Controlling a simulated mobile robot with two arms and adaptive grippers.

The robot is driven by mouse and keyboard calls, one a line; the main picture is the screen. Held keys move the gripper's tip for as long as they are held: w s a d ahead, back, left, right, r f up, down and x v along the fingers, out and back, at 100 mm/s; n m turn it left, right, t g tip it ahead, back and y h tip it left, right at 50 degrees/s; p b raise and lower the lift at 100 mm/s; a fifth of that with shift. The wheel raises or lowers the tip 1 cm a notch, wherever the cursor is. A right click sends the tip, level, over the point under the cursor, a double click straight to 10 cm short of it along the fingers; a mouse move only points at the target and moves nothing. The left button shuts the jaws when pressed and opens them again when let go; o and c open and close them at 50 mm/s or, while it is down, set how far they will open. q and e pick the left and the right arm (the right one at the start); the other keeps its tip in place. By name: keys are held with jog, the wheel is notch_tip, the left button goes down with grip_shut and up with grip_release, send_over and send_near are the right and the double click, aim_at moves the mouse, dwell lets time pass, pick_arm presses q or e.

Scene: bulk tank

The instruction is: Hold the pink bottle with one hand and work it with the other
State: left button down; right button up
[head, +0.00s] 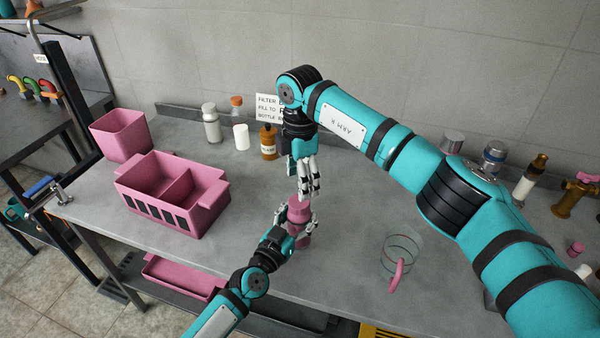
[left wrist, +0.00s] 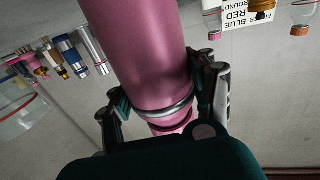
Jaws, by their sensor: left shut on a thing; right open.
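The pink bottle (head: 299,213) stands upright near the middle of the grey bench in the head view. My left gripper (head: 298,232) is shut on it from the front. In the left wrist view the pink bottle (left wrist: 145,50) fills the middle, and the fingers of my left gripper (left wrist: 160,110) close around its body. My right gripper (head: 308,188) points down just above the bottle's top, with its fingers apart. The fingers hide part of the top, and I cannot tell whether they touch it.
A pink divided bin (head: 160,208) and a pink tub (head: 122,135) stand at the left. White bottles (head: 211,122) and an amber bottle (head: 268,143) stand behind. A clear glass vessel (head: 402,250) with a pink handle is at right. The bench between bin and bottle is clear.

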aim_at(299, 204)
notch_tip(299, 204, down, 7)
jog(key=shift+r, duration=0.15)
jog(key=shift+c, duration=0.5)
